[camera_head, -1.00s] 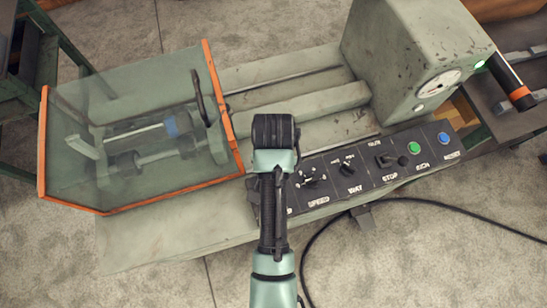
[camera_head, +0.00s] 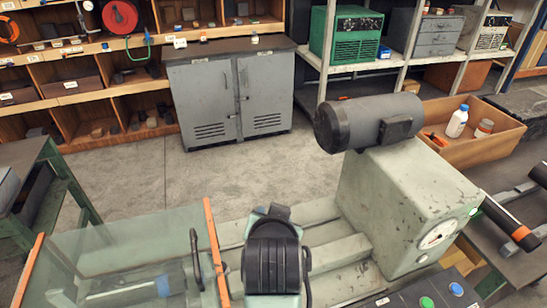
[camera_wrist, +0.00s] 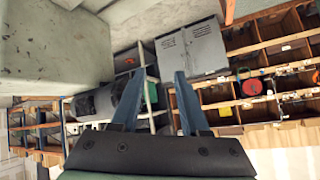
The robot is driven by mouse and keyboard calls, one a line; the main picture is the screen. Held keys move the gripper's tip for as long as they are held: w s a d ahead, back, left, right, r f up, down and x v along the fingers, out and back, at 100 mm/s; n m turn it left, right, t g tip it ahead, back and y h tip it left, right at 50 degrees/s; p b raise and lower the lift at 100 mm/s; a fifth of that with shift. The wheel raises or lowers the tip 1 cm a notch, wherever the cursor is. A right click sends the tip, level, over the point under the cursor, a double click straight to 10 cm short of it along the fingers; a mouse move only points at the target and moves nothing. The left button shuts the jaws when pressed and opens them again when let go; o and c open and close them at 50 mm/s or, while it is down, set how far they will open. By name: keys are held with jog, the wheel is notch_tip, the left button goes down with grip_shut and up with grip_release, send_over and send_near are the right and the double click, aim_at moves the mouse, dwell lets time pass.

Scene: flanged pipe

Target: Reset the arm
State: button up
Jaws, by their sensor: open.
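My gripper shows in the wrist view (camera_wrist: 156,90), with two blue fingers apart and nothing between them. In the head view, my arm rises from the bottom middle, in front of the machine, and its dark joint hides part of the machine bed; the fingers cannot be made out there. The grey-green machine (camera_head: 405,205) stands at the right with a dark motor on top. Its clear, orange-edged guard (camera_head: 110,250) is at the lower left. A shaft with a blue band (camera_head: 165,285) shows through the guard.
A grey two-door cabinet (camera_head: 228,95) stands at the back, beside wooden shelves (camera_head: 90,88). A wooden crate (camera_head: 470,148) with bottles sits behind the machine at the right. A green-framed table (camera_head: 60,165) is at the left. Floor between the cabinet and machine is clear.

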notch_tip(320, 180, up, 27)
jog(key=n+t+b, duration=0.1)
jog(key=n+t, duration=0.1)
jog(key=t, duration=0.8)
jog(key=s+r+n+t+b, duration=0.1)
jog(key=s+r+t, duration=0.6)
jog(key=s+r, duration=0.6)
notch_tip(320, 180, up, 4)
jog(key=shift+s+r, duration=0.1)
jog(key=shift+s, duration=0.2)
